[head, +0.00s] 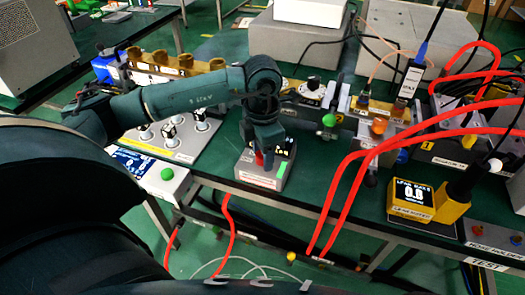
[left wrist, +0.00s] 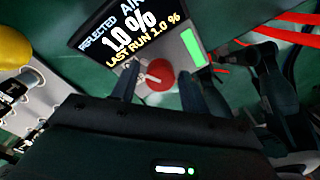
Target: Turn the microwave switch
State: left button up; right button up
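The microwave switch appears to be the red round knob (left wrist: 160,76) with a pale pointer bar, on a grey box (head: 247,181) near the table's front edge. The knob's red also shows in the head view (head: 259,158), partly hidden by my gripper. My left gripper (head: 264,150) points down over this box. In the left wrist view its two fingers (left wrist: 161,88) stand apart on either side of the knob, with small gaps showing, so it looks open around the knob. The box's display (left wrist: 125,32) reads "REFLECTED" and "1.0 %", with "LAST RUN 1.0 %" below.
A green light or label (left wrist: 192,47) is beside the display. A panel with several black-and-white knobs (head: 170,135) and a box with a green button (head: 166,175) stand left. Red cables (head: 352,170) and a yellow meter (head: 412,201) reading 0.0 are right.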

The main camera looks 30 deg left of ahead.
pick_arm(q)
jog(key=shift+o, duration=0.5)
notch_tip(320, 180, up, 13)
dwell(0.7)
